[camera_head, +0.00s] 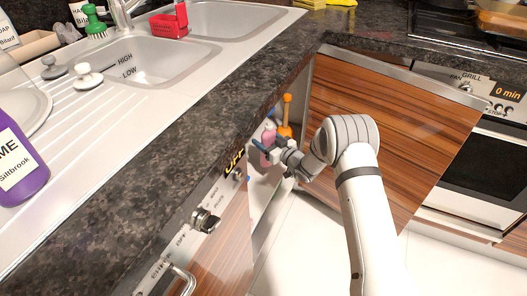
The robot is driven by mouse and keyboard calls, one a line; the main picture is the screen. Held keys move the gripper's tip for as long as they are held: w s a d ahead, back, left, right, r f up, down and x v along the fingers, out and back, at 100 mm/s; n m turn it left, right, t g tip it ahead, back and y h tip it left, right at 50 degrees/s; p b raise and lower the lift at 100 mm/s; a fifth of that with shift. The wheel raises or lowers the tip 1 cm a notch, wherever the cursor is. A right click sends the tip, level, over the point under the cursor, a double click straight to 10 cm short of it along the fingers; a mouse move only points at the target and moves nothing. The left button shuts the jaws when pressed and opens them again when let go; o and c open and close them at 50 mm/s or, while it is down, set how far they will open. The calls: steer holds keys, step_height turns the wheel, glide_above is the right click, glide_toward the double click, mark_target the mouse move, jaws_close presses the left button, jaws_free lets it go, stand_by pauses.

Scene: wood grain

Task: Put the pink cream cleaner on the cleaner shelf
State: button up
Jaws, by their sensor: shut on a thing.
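My gripper (266,150) reaches into the open cabinet under the dark worktop, near its left side wall. It is shut on the pink cream cleaner (268,138), a small pink bottle of which only part shows between and beside the fingers. An orange bottle-like item (286,120) stands just behind it inside the cabinet. The cleaner shelf itself is hidden by the worktop edge, my arm and the gripper. I cannot tell whether the pink bottle touches a surface.
The open wooden cabinet door (385,125) stands right of my arm. The worktop edge (215,130) overhangs at the left. A control knob (204,220) and a handle (180,278) stick out below it. An oven (490,150) is at the right. White floor is free below.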

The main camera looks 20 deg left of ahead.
steer(key=shift+s+a, duration=0.15)
steer(key=shift+a, duration=0.05)
step_height(320, 180, down, 4)
steer(key=shift+a+r+b, duration=0.1)
steer(key=shift+a+b, duration=0.05)
steer(key=shift+b, duration=0.75)
steer(key=shift+s+d+f, duration=0.2)
steer(key=shift+f, duration=0.15)
steer(key=shift+f, duration=0.1)
steer(key=o, duration=1.4)
